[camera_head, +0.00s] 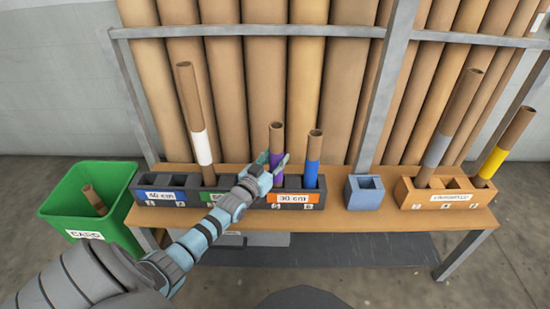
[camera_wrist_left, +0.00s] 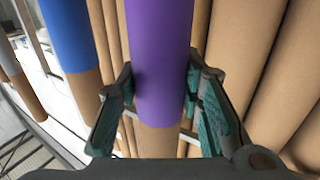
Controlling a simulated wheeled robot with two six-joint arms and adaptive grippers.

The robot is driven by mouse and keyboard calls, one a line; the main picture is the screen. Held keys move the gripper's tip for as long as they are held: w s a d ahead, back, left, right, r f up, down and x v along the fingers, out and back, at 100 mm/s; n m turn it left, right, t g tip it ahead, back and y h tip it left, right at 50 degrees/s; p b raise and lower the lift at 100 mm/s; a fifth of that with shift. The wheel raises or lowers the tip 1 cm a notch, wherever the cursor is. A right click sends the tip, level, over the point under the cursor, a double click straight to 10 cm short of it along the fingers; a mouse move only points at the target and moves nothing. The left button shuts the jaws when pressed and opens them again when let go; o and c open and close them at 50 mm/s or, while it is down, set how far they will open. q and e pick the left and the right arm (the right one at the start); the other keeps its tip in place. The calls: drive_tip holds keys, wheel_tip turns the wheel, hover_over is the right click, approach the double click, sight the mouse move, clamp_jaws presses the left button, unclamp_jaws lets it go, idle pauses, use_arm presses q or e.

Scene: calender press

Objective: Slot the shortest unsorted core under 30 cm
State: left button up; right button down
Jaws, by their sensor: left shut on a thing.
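My left gripper (camera_head: 270,170) is shut on a cardboard core with a purple band (camera_head: 277,139), which stands about upright over the 30 cm section. In the left wrist view, its fingers close on both sides of the purple band (camera_wrist_left: 160,50). The core's lower end is hidden behind the gripper, so I cannot tell whether it is in a slot. The dark sorting rack (camera_head: 290,206) has a blue 60 cm label, a mostly hidden green label and an orange 30 cm label. A blue-banded core (camera_head: 313,172) stands in the right 30 cm slot. My right gripper is not in view.
A taller white-banded core (camera_head: 202,147) stands in the rack. The orange tray (camera_head: 450,206) holds grey-banded (camera_head: 437,150) and yellow-banded (camera_head: 493,162) cores. A green bin (camera_head: 85,179) stands left; tall tubes (camera_head: 306,80) stand behind.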

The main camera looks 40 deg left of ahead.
use_arm(q)
drive_tip(key=shift+f+b, duration=1)
drive_tip(key=shift+f, duration=0.1)
drive_tip(key=o, duration=1.3)
drive_tip(key=shift+c, duration=0.2)
drive_tip(key=s+d, duration=0.1)
drive_tip(key=s, duration=1.1)
drive_tip(key=shift+d, duration=0.3)
